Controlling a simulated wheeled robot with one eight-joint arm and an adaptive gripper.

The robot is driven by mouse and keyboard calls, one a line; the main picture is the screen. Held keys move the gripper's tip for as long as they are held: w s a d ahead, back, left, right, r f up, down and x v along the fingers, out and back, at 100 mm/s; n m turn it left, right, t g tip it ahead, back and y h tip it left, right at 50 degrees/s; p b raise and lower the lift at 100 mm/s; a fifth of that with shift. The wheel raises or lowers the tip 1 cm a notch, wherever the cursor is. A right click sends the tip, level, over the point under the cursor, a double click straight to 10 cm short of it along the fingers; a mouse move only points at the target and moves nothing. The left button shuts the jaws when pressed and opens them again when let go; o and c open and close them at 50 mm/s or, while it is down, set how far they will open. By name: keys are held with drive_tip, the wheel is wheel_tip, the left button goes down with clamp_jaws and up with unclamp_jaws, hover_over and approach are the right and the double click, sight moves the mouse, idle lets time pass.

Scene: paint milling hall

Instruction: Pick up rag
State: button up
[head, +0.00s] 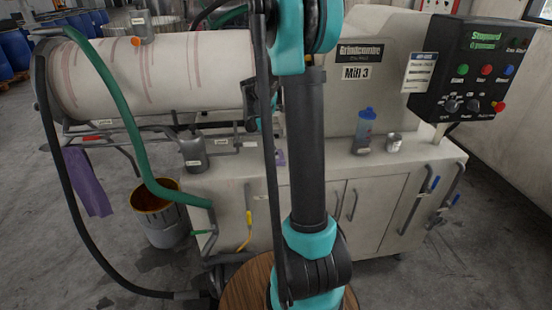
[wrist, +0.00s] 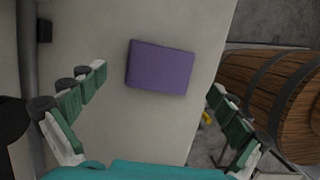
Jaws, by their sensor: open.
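A purple rag (wrist: 160,67), folded into a flat rectangle, lies on the pale top of the mill cabinet in the wrist view. In the head view only a small purple piece of the rag (head: 280,157) shows beside my arm, which hides the rest. My gripper (wrist: 157,84) is open and empty, with its green-padded fingers spread to the left and right of the rag in the picture. The fingers do not touch it. In the head view my arm mostly hides the gripper.
Another purple cloth (head: 87,182) hangs from a rail at the left. A blue-capped bottle (head: 365,130), a metal cup (head: 394,142) and a grey can (head: 194,153) stand on the cabinet top. A wooden barrel (wrist: 270,85) stands beside the cabinet.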

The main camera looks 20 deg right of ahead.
drive_tip(key=shift+x, duration=1.25)
drive_tip(key=c, duration=1.2)
drive_tip(key=shift+r, duration=0.15)
wheel_tip(320, 180, up, 20)
drive_tip(key=o, duration=0.4)
drive_tip(key=shift+c, duration=1.3)
drive_tip(key=shift+f, duration=0.25)
